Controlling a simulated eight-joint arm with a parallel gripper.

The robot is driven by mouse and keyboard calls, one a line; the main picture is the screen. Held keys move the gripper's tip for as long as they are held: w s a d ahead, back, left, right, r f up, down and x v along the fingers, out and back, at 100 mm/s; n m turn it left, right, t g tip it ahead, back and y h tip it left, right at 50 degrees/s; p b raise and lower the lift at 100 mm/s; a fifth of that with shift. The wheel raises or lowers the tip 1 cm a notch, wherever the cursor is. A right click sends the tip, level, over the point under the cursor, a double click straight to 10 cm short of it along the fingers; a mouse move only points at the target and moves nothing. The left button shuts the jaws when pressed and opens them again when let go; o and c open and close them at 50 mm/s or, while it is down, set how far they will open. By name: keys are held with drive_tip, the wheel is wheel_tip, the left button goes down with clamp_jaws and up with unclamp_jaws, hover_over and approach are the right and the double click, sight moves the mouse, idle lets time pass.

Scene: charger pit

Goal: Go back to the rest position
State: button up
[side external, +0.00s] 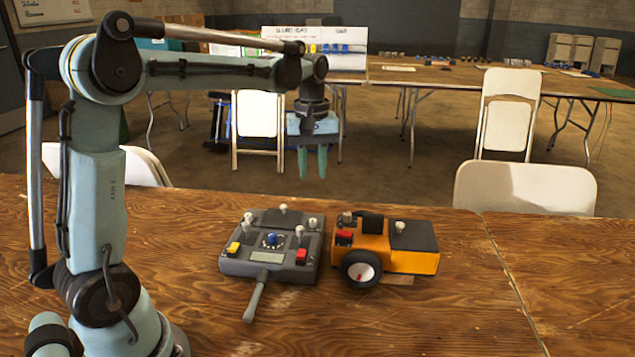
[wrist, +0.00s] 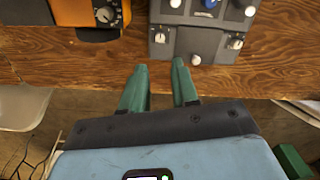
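My gripper (side external: 312,176) hangs fingers-down, high above the far side of the wooden table, behind the grey controller box in the side external view. In the wrist view its two green fingers (wrist: 159,64) stand apart with nothing between them. The grey controller box (side external: 262,272) lies on the table with knobs, coloured buttons and a front handle. It also shows at the top of the wrist view (wrist: 205,42), beyond the fingertips. An orange and black wheeled device (side external: 415,262) sits right of the box. Its orange edge also shows in the wrist view (wrist: 78,12). My gripper touches neither.
The wooden table (side external: 180,215) is clear around the two devices. White chairs (side external: 525,187) stand behind it. Further back are long tables (side external: 450,78) with small items on them, well away from my arm.

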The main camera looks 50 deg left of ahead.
drive_tip(key=s+d+f+m+t, duration=0.3)
drive_tip(key=s+d+m+t, duration=0.4)
drive_tip(key=s+d+m, duration=0.4)
drive_tip(key=shift+s+d+f+m, duration=0.25)
drive_tip(key=shift+s+d+m, duration=0.15)
drive_tip(key=shift+s+m, duration=0.1)
idle(0.5)
